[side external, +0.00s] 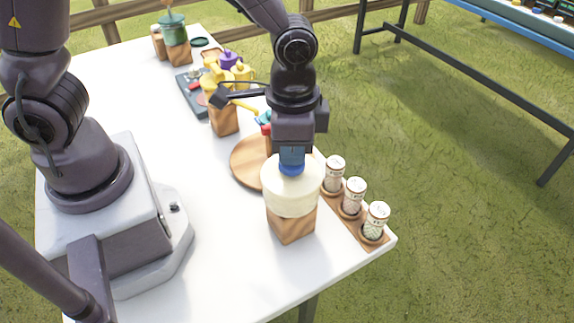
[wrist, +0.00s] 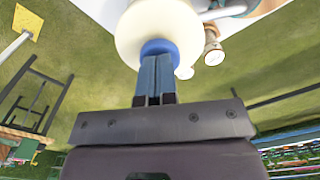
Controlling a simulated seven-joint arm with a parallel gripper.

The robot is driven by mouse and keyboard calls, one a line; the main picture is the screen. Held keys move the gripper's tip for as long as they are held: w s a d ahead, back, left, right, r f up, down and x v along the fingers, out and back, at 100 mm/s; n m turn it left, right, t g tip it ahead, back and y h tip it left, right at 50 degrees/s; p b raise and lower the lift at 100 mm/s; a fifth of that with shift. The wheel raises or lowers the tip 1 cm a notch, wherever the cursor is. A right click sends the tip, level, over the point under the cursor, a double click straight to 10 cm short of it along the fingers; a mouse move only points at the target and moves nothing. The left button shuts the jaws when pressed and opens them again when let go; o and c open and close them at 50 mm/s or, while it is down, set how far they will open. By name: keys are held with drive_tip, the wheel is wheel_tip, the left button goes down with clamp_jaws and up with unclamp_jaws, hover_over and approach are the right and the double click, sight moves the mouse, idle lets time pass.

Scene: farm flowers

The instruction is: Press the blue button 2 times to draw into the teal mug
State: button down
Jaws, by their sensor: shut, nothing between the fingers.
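The blue button (side external: 292,169) sits on top of a cream round dispenser (side external: 291,190) with a wooden base, near the front of the white table. My gripper (side external: 292,160) points down with its fingertips at the button, and they appear to touch it. In the wrist view, the shut fingers (wrist: 155,75) meet the blue button (wrist: 159,47) on the cream dispenser top (wrist: 150,25). The fingers hold nothing. A teal item (side external: 264,118) shows in part behind my gripper; I cannot tell if it is the teal mug.
Several labelled jars (side external: 354,195) stand in a wooden rack right of the dispenser, by the table edge. A round wooden board (side external: 248,160) lies behind it.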

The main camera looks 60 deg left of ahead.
drive_tip(key=shift+f, duration=0.4)
drive_tip(key=shift+r, duration=1.65)
idle(1.8)
drive_tip(key=shift+f, duration=1.65)
drive_tip(key=shift+r, duration=1.65)
idle(0.8)
